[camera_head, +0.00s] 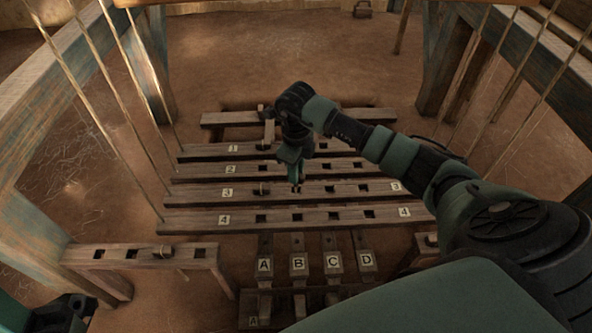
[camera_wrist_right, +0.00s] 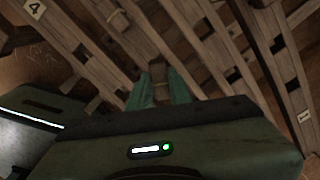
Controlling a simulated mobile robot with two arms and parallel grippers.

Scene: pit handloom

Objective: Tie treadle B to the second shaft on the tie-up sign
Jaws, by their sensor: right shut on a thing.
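Treadle B (camera_head: 298,242) lies between treadle A (camera_head: 265,243) and treadle C (camera_head: 333,241), with treadle D (camera_head: 364,243) at the right. The slotted wooden shafts lie across the middle: shaft 1 (camera_head: 205,152), shaft 2 (camera_head: 200,174), shaft 3 (camera_head: 205,195) and shaft 4 (camera_head: 190,220). My right gripper (camera_head: 297,188) is over shaft 3, in line with treadle B. It is shut on a small brownish piece (camera_wrist_right: 161,86), mostly hidden between its fingers. My left gripper (camera_head: 75,308) is at the lower left, dark and partly cut off. I cannot make out the tie-up sign.
Small pieces sit in shaft 3 (camera_head: 262,188) and on the left side rail (camera_head: 162,251); another is on the right rail (camera_head: 432,240). Slanting cords (camera_head: 95,55) and thick loom posts (camera_head: 448,65) flank the shafts. Bare earth floor (camera_head: 270,60) lies behind.

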